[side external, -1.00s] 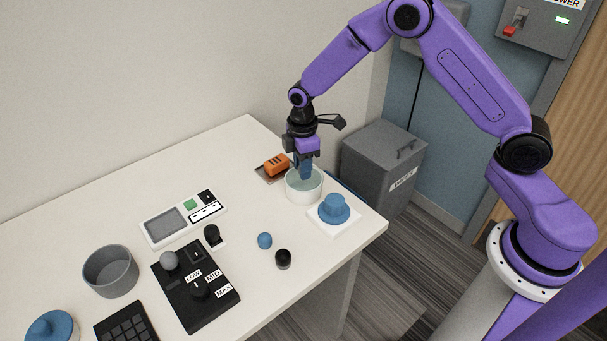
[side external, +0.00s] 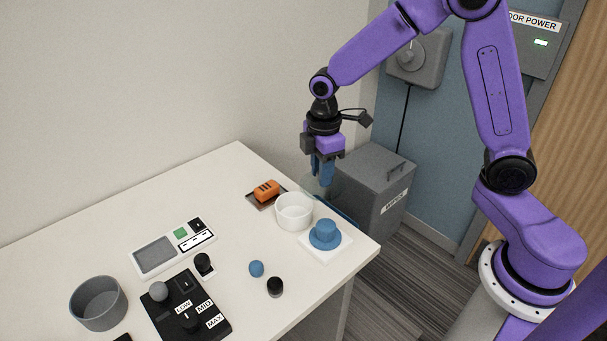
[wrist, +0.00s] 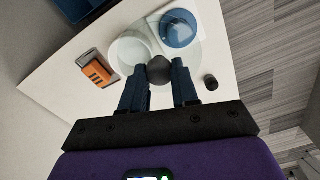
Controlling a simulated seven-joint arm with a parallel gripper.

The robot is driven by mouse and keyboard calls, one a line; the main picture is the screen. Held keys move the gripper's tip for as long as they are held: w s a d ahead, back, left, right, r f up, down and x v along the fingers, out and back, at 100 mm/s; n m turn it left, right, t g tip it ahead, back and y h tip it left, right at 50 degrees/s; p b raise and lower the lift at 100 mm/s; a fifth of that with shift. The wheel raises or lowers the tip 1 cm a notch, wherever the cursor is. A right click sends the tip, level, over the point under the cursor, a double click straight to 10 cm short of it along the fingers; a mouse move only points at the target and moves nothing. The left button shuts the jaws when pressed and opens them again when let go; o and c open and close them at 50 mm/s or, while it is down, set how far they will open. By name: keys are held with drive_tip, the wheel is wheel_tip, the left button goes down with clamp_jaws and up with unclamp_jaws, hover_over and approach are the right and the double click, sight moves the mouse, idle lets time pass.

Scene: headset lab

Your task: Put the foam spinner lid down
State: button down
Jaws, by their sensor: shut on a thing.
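My gripper (side external: 322,180) is shut on the dark round knob (wrist: 160,68) of a clear lid, which I take to be the foam spinner lid. The lid's clear disc (wrist: 194,62) shows faintly in the wrist view. In the side view it is a faint outline at the fingertips, and its knob is hidden there. The lid is held in the air above and behind the white bowl (side external: 294,212), which stands open on the table. The bowl also shows in the wrist view (wrist: 128,50), partly behind the lid.
A blue hat-shaped piece (side external: 325,234) sits on a white square pad (side external: 320,256) beside the bowl. An orange block (side external: 266,190) lies on a dark tray behind it. A blue ball (side external: 256,268) and a black knob (side external: 275,287) stand nearer. A grey bin (side external: 372,185) stands beyond the table.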

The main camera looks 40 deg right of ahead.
drive_tip(key=s+d+r, duration=0.1)
drive_tip(key=s+r, duration=0.2)
drive_tip(key=s, duration=0.3)
drive_tip(key=w+a+f, duration=0.5)
drive_tip(key=a, duration=0.5)
drive_tip(key=w+a+f, duration=0.1)
drive_tip(key=w+f, duration=0.2)
drive_tip(key=w, duration=0.1)
drive_tip(key=w+a+f, duration=0.2)
drive_tip(key=w+f, duration=0.1)
drive_tip(key=w, duration=0.1)
drive_tip(key=w+a+f, duration=0.2)
drive_tip(key=w+f, duration=0.1)
drive_tip(key=w, duration=0.1)
drive_tip(key=shift+f, duration=0.3)
drive_tip(key=shift+w+f, duration=0.25)
drive_tip(key=shift+f, duration=1.6)
drive_tip(key=shift+f, duration=0.1)
drive_tip(key=c, duration=0.8)
unclamp_jaws()
drive_tip(key=shift+a, duration=0.1)
drive_tip(key=shift+c, duration=0.2)
